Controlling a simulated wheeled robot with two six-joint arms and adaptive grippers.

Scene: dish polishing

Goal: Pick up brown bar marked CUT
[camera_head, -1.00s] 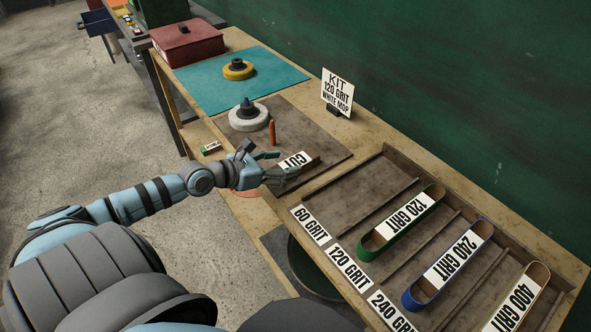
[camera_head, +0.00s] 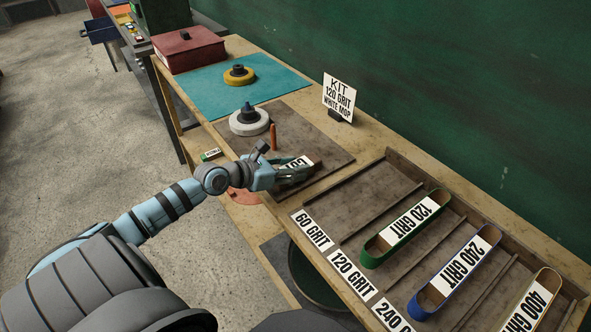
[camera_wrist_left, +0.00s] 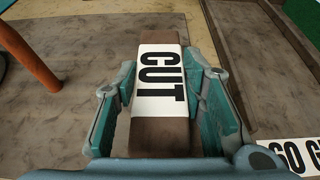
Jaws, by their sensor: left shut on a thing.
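The brown bar with the white CUT label (camera_wrist_left: 162,137) lies between the two fingers of my left gripper (camera_wrist_left: 163,105) in the left wrist view. The fingers are shut on its sides. In the head view the bar (camera_head: 296,163) shows only partly, on the brown mat (camera_head: 325,150), with my left gripper (camera_head: 290,176) around it. I cannot tell whether it is clear of the mat. My right gripper is not in view.
A white mop wheel (camera_head: 249,122) and an orange-brown stick (camera_head: 273,137) stand on the mat. A kit sign (camera_head: 338,94) stands behind. The divided tray (camera_head: 366,178) with green, blue and tan-edged belts lies to the right. A yellow wheel (camera_head: 239,76) sits on the teal mat (camera_head: 200,90).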

